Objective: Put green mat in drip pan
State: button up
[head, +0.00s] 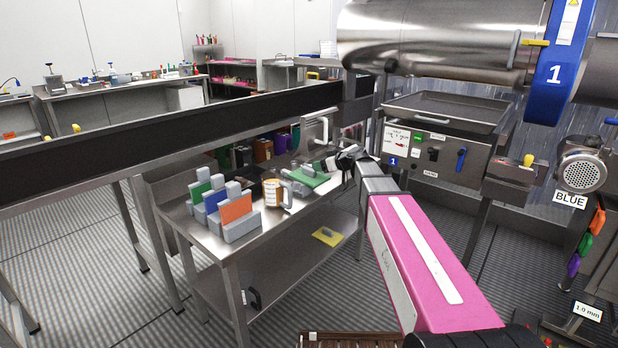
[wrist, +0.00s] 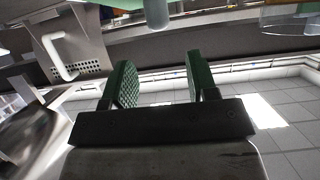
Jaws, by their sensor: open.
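A flat green piece, apparently the green mat (head: 311,178), lies at the far right part of the steel table, beside grey blocks. My gripper (head: 347,156) is just right of and behind it in the head view, small and partly blurred against the background. In the wrist view my gripper (wrist: 160,85) has its two green-padded fingers wide apart with nothing held between them. A shallow steel tray with a front handle, apparently the drip pan (head: 446,110), sits below the steel drum on the right.
The steel table (head: 262,238) holds upright green, blue and orange cards in grey holders, and a labelled jug (head: 273,193). A perforated steel piece with a white handle (wrist: 68,55) is left of my fingers.

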aim_at(311, 168)
jog(key=x, duration=0.2)
jog(key=f+x, duration=0.1)
jog(key=x, duration=0.4)
jog(key=shift+s+a+f, duration=0.1)
jog(key=shift+a+f, duration=0.05)
jog(key=shift+f, duration=0.1)
grip_shut()
